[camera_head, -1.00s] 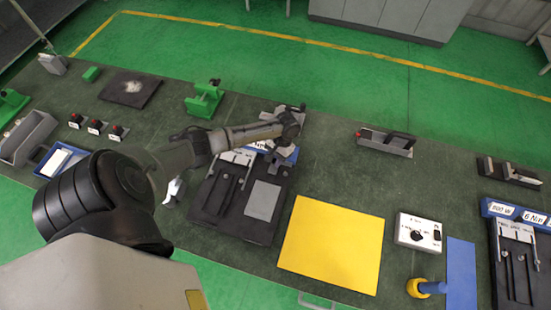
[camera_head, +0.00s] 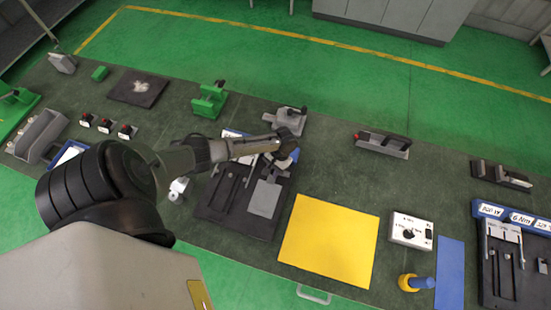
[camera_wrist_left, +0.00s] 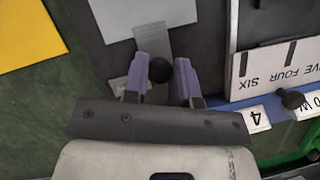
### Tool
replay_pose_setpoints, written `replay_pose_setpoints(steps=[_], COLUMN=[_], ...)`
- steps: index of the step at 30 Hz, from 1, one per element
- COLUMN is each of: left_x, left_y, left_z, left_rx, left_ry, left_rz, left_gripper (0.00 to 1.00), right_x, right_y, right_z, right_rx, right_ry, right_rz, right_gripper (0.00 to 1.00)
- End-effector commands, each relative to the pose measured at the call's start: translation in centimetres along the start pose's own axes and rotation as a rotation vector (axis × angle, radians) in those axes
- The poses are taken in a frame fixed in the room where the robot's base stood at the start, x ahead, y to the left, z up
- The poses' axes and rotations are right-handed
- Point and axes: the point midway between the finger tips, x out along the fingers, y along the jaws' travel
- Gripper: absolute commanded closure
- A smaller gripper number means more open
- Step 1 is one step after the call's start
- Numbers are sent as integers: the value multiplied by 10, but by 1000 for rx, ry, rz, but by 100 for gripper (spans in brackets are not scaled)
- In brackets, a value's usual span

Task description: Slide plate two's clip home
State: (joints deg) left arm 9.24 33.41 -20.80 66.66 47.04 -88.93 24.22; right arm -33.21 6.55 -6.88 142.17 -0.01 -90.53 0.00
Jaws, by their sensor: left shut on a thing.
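My left gripper (camera_wrist_left: 166,82) is shut on a black round knob (camera_wrist_left: 160,70) at the end of a grey strip-like clip. The clip (camera_wrist_left: 153,42) extends from the knob to a light grey plate (camera_wrist_left: 140,12) and meets its edge; whether it is fully seated cannot be told. In the head view the left gripper (camera_head: 285,150) is over the upper right part of a black fixture (camera_head: 228,217), which bears the grey plate (camera_head: 266,197). The arm hides part of the fixture's top and the clip. No readable number marks the plate. The right gripper is not in view.
A yellow sheet (camera_head: 330,241) lies right of the fixture, with a white control box (camera_head: 411,231) beyond. A grey clamp (camera_head: 289,120) stands just behind the gripper. A second black fixture (camera_head: 507,265) is at the far right. The bench between the clamp and the black-and-grey holder (camera_head: 382,144) is clear.

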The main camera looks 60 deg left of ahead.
Motion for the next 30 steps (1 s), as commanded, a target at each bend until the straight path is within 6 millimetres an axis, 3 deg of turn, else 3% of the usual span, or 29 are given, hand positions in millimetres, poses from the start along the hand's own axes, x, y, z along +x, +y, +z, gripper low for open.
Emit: replay_pose_setpoints(steps=[12,13,20,30], left_x=[1,1,1,-3], left_y=[3,3,2,2], left_z=[5,5,4,4], left_rx=[3,3,2,1], left_ry=[-5,-5,-3,0], left_rz=[3,3,2,1], left_gripper=[100,73,51,49], right_x=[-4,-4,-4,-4], right_y=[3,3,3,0], right_z=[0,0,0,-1], right_rx=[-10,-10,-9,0], right_ry=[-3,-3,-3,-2], right_rz=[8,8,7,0], right_gripper=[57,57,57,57])
